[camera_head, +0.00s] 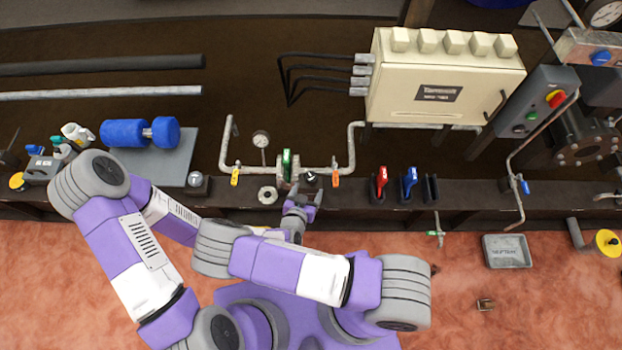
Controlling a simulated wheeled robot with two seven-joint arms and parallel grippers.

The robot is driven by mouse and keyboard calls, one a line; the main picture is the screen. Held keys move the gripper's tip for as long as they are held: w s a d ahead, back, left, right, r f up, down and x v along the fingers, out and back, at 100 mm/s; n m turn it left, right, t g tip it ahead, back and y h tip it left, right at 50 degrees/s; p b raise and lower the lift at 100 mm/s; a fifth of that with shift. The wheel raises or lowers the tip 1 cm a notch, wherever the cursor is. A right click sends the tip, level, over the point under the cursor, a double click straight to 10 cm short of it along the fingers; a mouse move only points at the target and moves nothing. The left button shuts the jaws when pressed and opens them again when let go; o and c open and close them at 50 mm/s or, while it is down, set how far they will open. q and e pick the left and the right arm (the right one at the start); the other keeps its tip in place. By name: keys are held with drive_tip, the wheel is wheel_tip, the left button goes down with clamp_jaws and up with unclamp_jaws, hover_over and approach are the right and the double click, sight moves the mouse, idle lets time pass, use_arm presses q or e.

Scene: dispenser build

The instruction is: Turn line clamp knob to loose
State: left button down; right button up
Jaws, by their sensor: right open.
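A small dark round knob (311,178) with a pale mark sits on the pipe line, between a green-handled fitting (287,160) and an orange tag (336,178). It appears to be the line clamp knob; its setting is too small to read. My right gripper (304,193) is open and empty just in front of the knob, with its fingers pointing toward the pipe. I cannot tell whether a finger touches the knob. My left arm comes in at the left and its forearm passes behind my right arm. The left gripper is hidden.
A round gauge (261,139) rises from the pipe (240,168). A metal ring (267,195) lies left of my right gripper. Red (380,184) and blue (408,184) handled parts stand to its right. A cream box (440,80) stands behind.

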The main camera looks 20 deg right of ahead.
sight(311, 177)
drive_tip(key=shift+w+a+r+t, duration=0.15)
drive_tip(key=shift+w+a+t, duration=0.05)
drive_tip(key=shift+w+t, duration=0.1)
drive_tip(key=b+x, duration=0.2)
drive_tip(key=x, duration=0.5)
drive_tip(key=shift+w+d+r, duration=0.1)
drive_tip(key=shift+w, duration=0.15)
drive_tip(key=shift+c, duration=0.2)
drive_tip(key=c, duration=0.9)
